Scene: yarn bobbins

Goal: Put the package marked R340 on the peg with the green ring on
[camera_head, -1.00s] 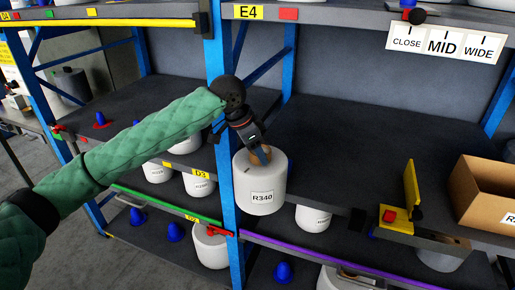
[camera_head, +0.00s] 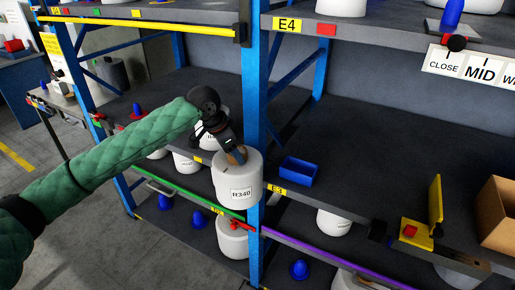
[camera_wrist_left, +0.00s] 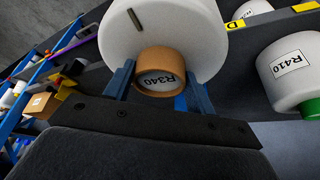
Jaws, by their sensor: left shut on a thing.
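The package marked R340 (camera_head: 237,178) is a white bobbin with a brown core. It is in the air in front of the blue rack post. My left gripper (camera_head: 236,155) is shut on its brown core from above. In the left wrist view the blue fingers flank the core (camera_wrist_left: 160,72), whose end reads R340. Blue cone pegs stand on the low left shelf (camera_head: 198,218) and lower right (camera_head: 300,269). I cannot make out a green ring on any peg. My right gripper is out of view.
The blue post (camera_head: 257,110) stands close to the package. A blue tray (camera_head: 299,171) lies on the right shelf. A yellow-and-red fixture (camera_head: 415,232) and a cardboard box (camera_head: 497,215) are farther right. A white R410 bobbin (camera_wrist_left: 292,70) with a green core shows in the wrist view.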

